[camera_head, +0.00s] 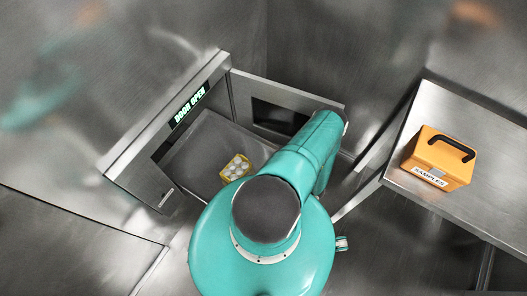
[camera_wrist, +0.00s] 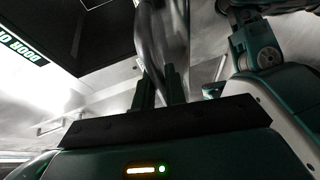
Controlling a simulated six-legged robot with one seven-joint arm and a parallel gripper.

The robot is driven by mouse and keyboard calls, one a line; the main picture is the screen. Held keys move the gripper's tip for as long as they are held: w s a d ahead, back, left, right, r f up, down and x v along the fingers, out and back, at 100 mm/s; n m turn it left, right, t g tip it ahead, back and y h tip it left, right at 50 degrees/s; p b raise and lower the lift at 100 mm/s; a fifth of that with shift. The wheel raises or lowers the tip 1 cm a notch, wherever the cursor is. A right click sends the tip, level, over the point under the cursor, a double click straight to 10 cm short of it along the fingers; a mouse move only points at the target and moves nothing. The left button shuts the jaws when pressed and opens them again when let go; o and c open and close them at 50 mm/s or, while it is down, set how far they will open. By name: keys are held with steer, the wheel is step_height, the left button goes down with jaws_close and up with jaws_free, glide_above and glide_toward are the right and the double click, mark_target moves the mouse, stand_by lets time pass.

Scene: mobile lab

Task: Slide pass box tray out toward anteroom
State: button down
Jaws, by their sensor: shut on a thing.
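The pass box (camera_head: 140,135) is set in the wall, and its lit sign (camera_head: 189,106) reads DOOR OPEN. Its door (camera_head: 240,98), with a dark window, stands swung out at the right. The grey tray (camera_head: 205,140) shows at the opening, with a yellow rack (camera_head: 236,167) of white round items on it. My arm covers the tray's right side and hides my gripper in the head view. In the wrist view my gripper (camera_wrist: 163,85) is shut on a shiny metal part of the tray (camera_wrist: 163,35); which part is unclear.
A metal table (camera_head: 480,125) stands at the right with an orange SAMPLES box (camera_head: 440,158) on it. The open door lies close to my arm. A bare metal surface (camera_head: 60,245) fills the lower left.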

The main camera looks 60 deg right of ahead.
steer(key=shift+d, duration=0.15)
steer(key=c, duration=1.5)
jaws_free()
steer(key=shift+o, duration=0.2)
steer(key=shift+s, duration=0.1)
steer(key=shift+s, duration=0.1)
steer(key=v, duration=0.7)
steer(key=shift+s, duration=0.1)
